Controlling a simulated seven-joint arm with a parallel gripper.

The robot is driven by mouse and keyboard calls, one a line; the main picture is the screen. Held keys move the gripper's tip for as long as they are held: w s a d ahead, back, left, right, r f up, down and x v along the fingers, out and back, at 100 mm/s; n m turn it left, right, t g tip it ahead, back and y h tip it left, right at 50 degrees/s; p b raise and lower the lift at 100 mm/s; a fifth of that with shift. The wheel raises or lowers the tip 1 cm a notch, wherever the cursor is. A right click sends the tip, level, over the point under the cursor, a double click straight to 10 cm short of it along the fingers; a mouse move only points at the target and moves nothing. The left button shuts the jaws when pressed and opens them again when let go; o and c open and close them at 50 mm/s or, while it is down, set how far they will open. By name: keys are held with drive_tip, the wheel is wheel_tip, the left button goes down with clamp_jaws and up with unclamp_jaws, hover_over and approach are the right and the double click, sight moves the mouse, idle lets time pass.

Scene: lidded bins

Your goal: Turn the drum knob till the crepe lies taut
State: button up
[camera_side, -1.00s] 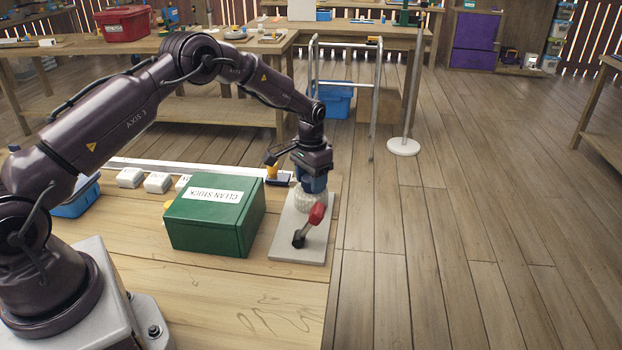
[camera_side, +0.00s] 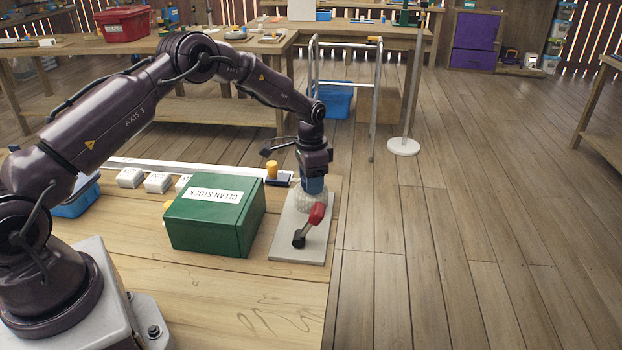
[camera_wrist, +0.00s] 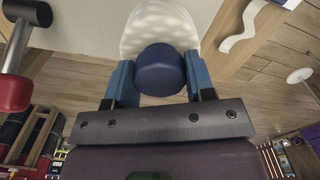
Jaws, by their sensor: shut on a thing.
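The drum (camera_side: 311,202) is pale and rounded and stands on a light grey plate (camera_side: 289,236) near the table's right edge. Its surface looks bumpy in the side view; in the wrist view the pale drum (camera_wrist: 150,18) shows only in part. I cannot tell how taut the crepe is. The dark blue round knob (camera_wrist: 161,69) sits between the two blue fingers of my gripper (camera_wrist: 160,80), which are shut on its sides. In the side view my gripper (camera_side: 313,186) is straight above the drum and hides the knob.
A lever with a red grip (camera_side: 317,213) rises from the plate's front. A green box (camera_side: 212,232) labelled CLEAN STOCK stands left of the plate. A yellow cylinder (camera_side: 271,169) and white blocks (camera_side: 157,183) stand behind. Open floor lies right of the table.

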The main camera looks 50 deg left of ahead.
drive_tip(key=o, duration=0.9)
wheel_tip(320, 180, up, 13)
drive_tip(key=shift+r, duration=0.1)
drive_tip(key=s+d+r+n+t, duration=0.1)
drive_tip(key=s+d+r, duration=0.3)
drive_tip(key=s, duration=0.6)
drive_tip(key=s+d+r+n+t, duration=0.1)
drive_tip(key=s+d+r, duration=0.3)
drive_tip(key=s, duration=0.7)
drive_tip(key=s+d+r+n+t, duration=0.2)
drive_tip(key=s+r, duration=0.5)
drive_tip(key=s, duration=0.4)
drive_tip(key=shift+s+d+r+t, duration=0.15)
drive_tip(key=shift+d+t, duration=0.25)
drive_tip(key=shift+d, duration=0.2)
drive_tip(key=shift+s+d+r+t, duration=0.15)
drive_tip(key=shift+d+t, duration=0.25)
drive_tip(key=shift+d, duration=0.2)
